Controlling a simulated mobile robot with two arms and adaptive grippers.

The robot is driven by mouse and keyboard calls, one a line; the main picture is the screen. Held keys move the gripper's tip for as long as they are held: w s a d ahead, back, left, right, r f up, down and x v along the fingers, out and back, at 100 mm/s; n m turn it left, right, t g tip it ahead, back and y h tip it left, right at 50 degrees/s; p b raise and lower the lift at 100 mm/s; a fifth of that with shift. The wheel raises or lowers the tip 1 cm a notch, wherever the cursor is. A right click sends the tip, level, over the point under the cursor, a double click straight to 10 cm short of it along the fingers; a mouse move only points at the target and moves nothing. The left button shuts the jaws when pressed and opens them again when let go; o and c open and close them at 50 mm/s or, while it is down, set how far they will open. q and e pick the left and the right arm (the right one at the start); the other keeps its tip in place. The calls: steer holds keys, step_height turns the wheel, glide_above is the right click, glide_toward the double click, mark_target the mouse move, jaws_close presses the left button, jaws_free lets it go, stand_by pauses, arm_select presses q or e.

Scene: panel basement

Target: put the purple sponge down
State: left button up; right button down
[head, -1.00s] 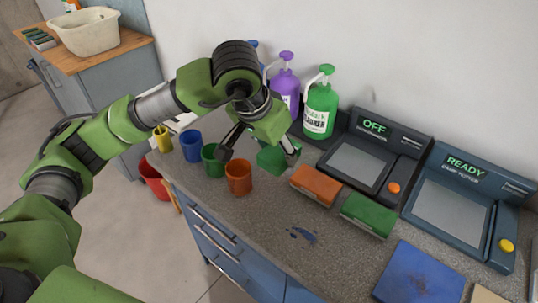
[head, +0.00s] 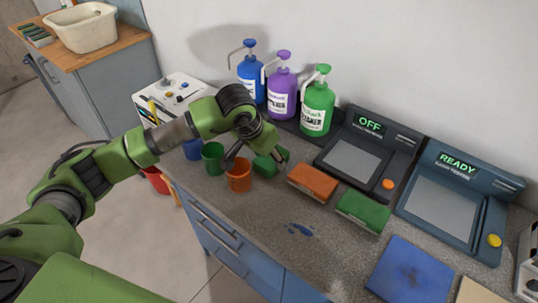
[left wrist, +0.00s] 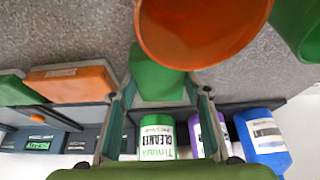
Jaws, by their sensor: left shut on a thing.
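No purple sponge shows in either view. My left gripper (head: 258,158) is shut on a green sponge-like block (head: 265,166), low over the counter behind the orange cup (head: 239,175). In the left wrist view the green block (left wrist: 157,82) sits between the two fingers of my left gripper (left wrist: 160,98), and the orange cup (left wrist: 200,25) is close by. I cannot tell whether the block touches the counter. An orange sponge (head: 314,183) and another green sponge (head: 363,211) lie to the right. My right gripper is not in view.
Blue (head: 250,77), purple (head: 281,92) and green (head: 316,108) pump bottles stand behind. A green cup (head: 213,157) is at left. Two dark devices reading OFF (head: 352,160) and READY (head: 440,208) stand at right. A blue spill (head: 300,230) marks the otherwise bare front counter.

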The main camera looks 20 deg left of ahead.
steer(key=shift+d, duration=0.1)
arm_select(q)
steer(key=shift+f, duration=0.2)
steer(key=o, duration=1)
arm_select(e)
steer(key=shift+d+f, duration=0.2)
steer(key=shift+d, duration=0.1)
arm_select(q)
steer(key=shift+r, duration=0.2)
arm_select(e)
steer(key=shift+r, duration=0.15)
arm_select(q)
steer(key=shift+r, duration=0.25)
steer(key=b+v, duration=0.1)
steer(key=v, duration=1)
steer(key=shift+s+a+r+b, duration=0.1)
steer(key=shift+r+b, duration=0.2)
steer(key=shift+b, duration=0.1)
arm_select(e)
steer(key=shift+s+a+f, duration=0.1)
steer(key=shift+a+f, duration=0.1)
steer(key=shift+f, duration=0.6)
